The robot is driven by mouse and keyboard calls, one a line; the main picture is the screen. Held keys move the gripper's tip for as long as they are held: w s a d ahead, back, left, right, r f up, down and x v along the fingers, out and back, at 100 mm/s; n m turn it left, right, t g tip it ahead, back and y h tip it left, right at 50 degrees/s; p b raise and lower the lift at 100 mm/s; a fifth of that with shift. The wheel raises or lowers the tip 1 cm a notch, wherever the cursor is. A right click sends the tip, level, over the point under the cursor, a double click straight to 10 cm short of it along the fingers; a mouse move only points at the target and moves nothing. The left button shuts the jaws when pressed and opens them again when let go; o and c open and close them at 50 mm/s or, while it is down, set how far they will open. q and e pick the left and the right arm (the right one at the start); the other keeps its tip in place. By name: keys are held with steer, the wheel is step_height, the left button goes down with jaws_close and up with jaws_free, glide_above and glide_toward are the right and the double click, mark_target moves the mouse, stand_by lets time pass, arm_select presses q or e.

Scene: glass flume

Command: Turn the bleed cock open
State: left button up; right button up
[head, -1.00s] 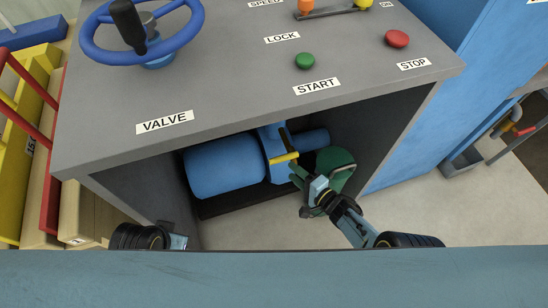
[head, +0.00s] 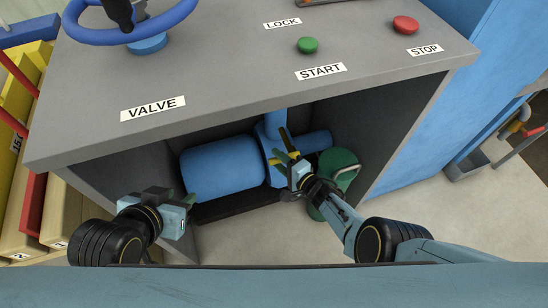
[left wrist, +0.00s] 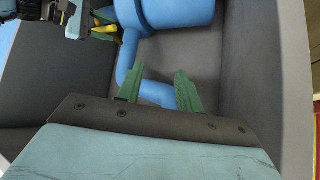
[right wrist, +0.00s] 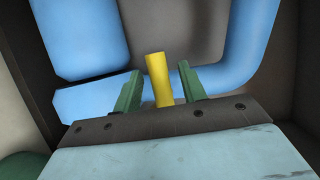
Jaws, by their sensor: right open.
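The bleed cock's yellow handle (head: 284,157) is on the blue pipework inside the grey cabinet. In the right wrist view the yellow handle (right wrist: 159,82) stands between the two green fingers of my right gripper (right wrist: 160,90), with gaps on both sides. My right gripper (head: 287,163) is open at the handle and partly hides it in the head view. My left gripper (head: 190,198) is open and empty at the left of the cabinet opening. Its spread fingers (left wrist: 158,88) show in the left wrist view, with a bit of yellow handle (left wrist: 104,29) at upper left.
A blue cylinder (head: 222,168) lies left of the cock and a green round can (head: 338,165) stands to its right. The cabinet top (head: 225,75) overhangs both, with a blue handwheel (head: 130,35), a green START button (head: 308,45) and a red STOP button (head: 405,25).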

arm_select(q)
steer(key=w+d+r+t+h+b, duration=0.2)
steer(key=w+d+r+t, duration=0.1)
steer(key=w+r+t, duration=0.2)
steer(key=shift+w+r+t, duration=0.2)
steer(key=shift+r+t, duration=0.4)
steer(key=shift+r, duration=0.6)
arm_select(e)
steer(key=shift+x, duration=1.4)
arm_select(q)
steer(key=shift+d, duration=0.1)
arm_select(e)
jaws_close()
